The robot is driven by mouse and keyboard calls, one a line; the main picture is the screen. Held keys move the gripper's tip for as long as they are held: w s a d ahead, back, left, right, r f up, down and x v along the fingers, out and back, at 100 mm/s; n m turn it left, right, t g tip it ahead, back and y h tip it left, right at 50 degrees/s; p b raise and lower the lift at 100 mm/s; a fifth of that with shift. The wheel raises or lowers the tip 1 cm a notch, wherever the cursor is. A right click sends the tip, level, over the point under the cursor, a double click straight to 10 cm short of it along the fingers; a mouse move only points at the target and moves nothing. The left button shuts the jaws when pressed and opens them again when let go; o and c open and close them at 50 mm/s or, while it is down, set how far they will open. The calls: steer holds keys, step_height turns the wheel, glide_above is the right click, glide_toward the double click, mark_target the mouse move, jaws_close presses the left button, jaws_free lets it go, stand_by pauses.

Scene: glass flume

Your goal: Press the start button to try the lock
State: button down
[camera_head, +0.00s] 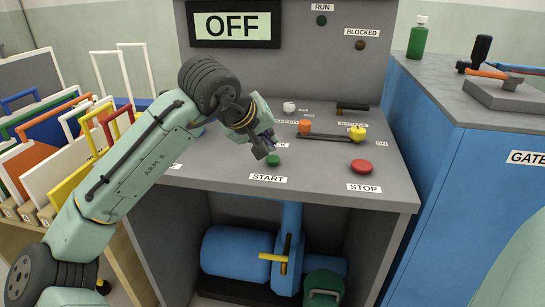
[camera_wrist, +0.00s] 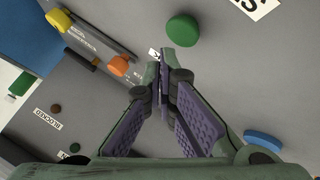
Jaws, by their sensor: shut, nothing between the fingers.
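The green start button (camera_head: 273,160) sits on the grey console top (camera_head: 215,172), behind the START label (camera_head: 268,178). My gripper (camera_head: 264,147) is shut and empty, with its fingertips just above and left of the button in the head view; a gap to the button's top cannot be judged there. In the wrist view, the start button (camera_wrist: 182,30) shows fully, just beyond and right of the closed fingertips (camera_wrist: 162,60), seemingly apart from them. The display (camera_head: 237,25) reads OFF. The RUN lamp (camera_head: 321,20) and BLOCKED lamp (camera_head: 360,45) look dark.
The red STOP button (camera_head: 361,166) lies to the right. Behind it are an orange knob (camera_head: 305,126), a yellow knob (camera_head: 357,133) and a white knob (camera_head: 289,107). A blue knob (camera_wrist: 262,140) shows in the wrist view. Colored panels (camera_head: 60,135) stand at left, a blue cabinet (camera_head: 440,130) at right.

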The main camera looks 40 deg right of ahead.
mark_target(269, 157)
steer(key=shift+f, duration=0.1)
steer(key=shift+f, duration=0.35)
steer(key=shift+f+b, duration=0.35)
steer(key=shift+f, duration=0.2)
stand_by(0.8)
steer(key=shift+r, duration=0.1)
steer(key=shift+r+p, duration=0.9)
steer(key=shift+p, duration=0.1)
step_height(269, 157, up, 6)
steer(key=p, duration=0.5)
